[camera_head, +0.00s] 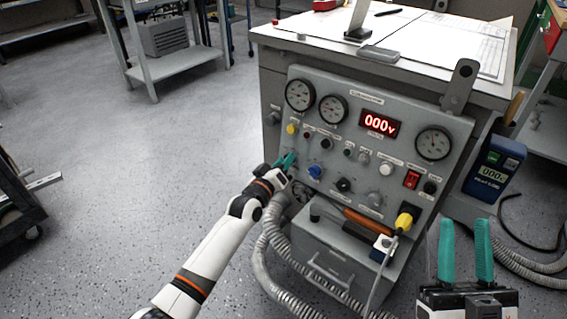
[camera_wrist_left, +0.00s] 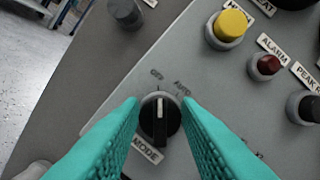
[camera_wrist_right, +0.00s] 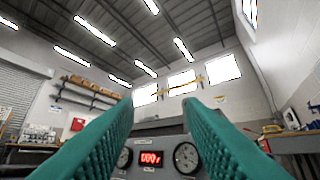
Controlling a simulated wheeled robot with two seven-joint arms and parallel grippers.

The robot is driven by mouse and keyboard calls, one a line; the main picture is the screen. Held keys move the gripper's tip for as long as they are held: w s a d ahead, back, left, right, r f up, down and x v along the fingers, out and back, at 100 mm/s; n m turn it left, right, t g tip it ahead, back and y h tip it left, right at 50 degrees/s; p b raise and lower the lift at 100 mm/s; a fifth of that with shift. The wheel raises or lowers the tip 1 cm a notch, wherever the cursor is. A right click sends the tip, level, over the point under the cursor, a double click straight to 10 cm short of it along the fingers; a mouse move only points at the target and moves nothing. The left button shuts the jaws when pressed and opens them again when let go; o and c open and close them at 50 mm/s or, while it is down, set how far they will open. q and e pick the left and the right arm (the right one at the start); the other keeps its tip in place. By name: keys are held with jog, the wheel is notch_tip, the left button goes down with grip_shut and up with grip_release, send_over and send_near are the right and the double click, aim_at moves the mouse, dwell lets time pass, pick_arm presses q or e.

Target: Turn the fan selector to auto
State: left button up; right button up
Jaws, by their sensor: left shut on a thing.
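The selector (camera_wrist_left: 160,134) is a round black knob with a raised grip and a white pointer line, on the grey control panel (camera_head: 290,88). A plate reading MODE is beside it; OFF and AUTO are printed above. The white line points up in the left wrist view, close to OFF, with AUTO to its right. My left gripper (camera_head: 290,160) is at the panel's left edge, its teal fingers shut on the knob, hiding it in the head view. It also shows in the left wrist view (camera_wrist_left: 162,103). My right gripper (camera_head: 466,222) is open and empty, fingers pointing up.
A yellow button (camera_wrist_left: 230,24), a red alarm lamp (camera_wrist_left: 265,66) and a black knob (camera_wrist_left: 303,106) sit close by. A blue knob (camera_head: 315,171) is right of my left gripper. Grey hoses (camera_head: 262,262) hang below.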

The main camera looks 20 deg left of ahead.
pick_arm(q)
jog(key=shift+m+h, duration=0.75)
jog(key=shift+m, duration=1.7)
jog(key=shift+m+h, duration=0.75)
jog(key=shift+m, duration=1.7)
pick_arm(e)
jog(key=shift+w+f+g, duration=0.3)
jog(key=shift+f+g, duration=0.1)
jog(key=shift+f, duration=0.05)
pick_arm(q)
jog(key=o, duration=0.8)
jog(key=shift+o, duration=0.9)
pick_arm(e)
jog(key=shift+r, duration=0.2)
